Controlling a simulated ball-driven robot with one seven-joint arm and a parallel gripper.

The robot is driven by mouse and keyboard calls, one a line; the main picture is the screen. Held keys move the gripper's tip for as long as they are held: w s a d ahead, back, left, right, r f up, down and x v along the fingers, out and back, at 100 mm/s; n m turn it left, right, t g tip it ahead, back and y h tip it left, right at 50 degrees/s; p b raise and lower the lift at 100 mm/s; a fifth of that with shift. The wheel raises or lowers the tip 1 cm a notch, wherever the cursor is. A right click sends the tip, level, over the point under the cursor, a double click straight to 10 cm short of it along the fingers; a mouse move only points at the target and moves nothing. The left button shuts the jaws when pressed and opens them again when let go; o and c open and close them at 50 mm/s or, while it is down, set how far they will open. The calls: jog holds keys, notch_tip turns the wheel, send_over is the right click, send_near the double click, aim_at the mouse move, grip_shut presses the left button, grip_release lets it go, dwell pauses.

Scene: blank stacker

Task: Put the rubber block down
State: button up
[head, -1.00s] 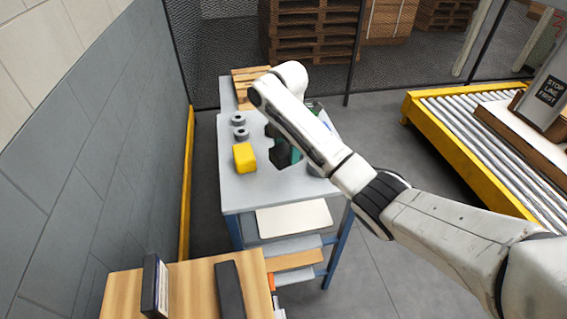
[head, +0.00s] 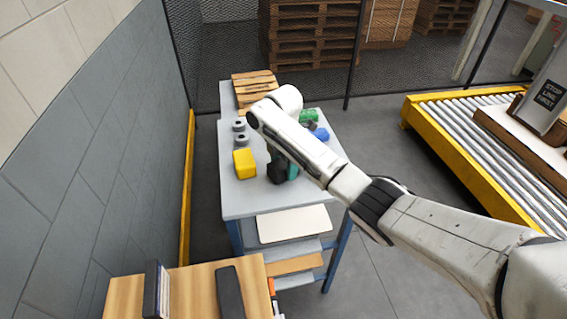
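My gripper is mostly hidden behind my white arm, which reaches over the workbench (head: 240,203). A dark shape (head: 277,168) with a teal part (head: 293,171) shows below the arm, at or close to the bench top. I cannot tell which of it is gripper and which is the rubber block, nor whether the fingers are open or shut. A yellow block (head: 244,163) stands on the bench just left of the dark shape, with a small gap between them.
Two grey ring-shaped parts (head: 241,139) sit behind the yellow block. A green object (head: 308,116) and a blue object (head: 320,134) lie to the right, partly behind my arm. The bench's front left is clear. A wooden pallet piece (head: 254,86) is at the back.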

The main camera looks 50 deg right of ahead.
aim_at(284, 163)
jog(key=shift+o, duration=1)
notch_tip(284, 163, up, 12)
jog(key=p, duration=0.1)
jog(key=shift+r+p, duration=0.2)
jog(key=shift+p, duration=0.15)
